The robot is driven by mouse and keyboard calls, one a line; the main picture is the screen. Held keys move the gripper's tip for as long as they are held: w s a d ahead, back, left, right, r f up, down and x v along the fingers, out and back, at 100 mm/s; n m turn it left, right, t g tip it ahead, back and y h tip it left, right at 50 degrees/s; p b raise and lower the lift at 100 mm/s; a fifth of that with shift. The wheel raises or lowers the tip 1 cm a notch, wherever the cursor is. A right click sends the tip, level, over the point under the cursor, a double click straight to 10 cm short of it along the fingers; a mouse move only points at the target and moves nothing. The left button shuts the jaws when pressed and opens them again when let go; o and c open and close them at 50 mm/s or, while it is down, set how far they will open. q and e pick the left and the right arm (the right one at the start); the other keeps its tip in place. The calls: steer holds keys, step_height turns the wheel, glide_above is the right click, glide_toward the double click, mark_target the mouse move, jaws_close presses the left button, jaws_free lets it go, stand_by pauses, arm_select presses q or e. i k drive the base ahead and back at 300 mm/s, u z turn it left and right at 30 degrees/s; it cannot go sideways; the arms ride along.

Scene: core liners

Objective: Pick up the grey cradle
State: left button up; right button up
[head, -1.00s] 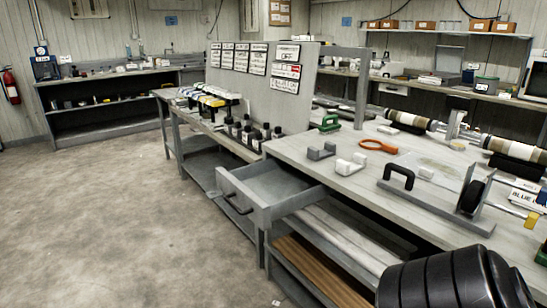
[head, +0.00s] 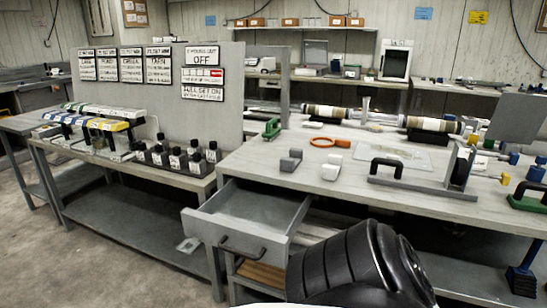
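The grey cradle (head: 291,160) is a small dark grey block with raised ends. It stands on the workbench top (head: 250,167) near the front edge, behind the open drawer. A similar white cradle (head: 332,167) stands just to its right, apart from it. Nothing touches the grey cradle from above. Neither of my grippers is in the head view.
The open drawer (head: 252,217) juts out below the bench edge and looks empty. An orange ring-shaped tool (head: 330,142) and a green tool (head: 271,128) lie behind the cradles. A grey frame with a black handle (head: 386,166) stands to the right. Black-capped bottles (head: 178,158) stand left.

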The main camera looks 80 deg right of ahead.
mark_target(289, 164)
steer(key=z, duration=0.85)
steer(key=i, duration=1.6)
steer(key=z, duration=1.35)
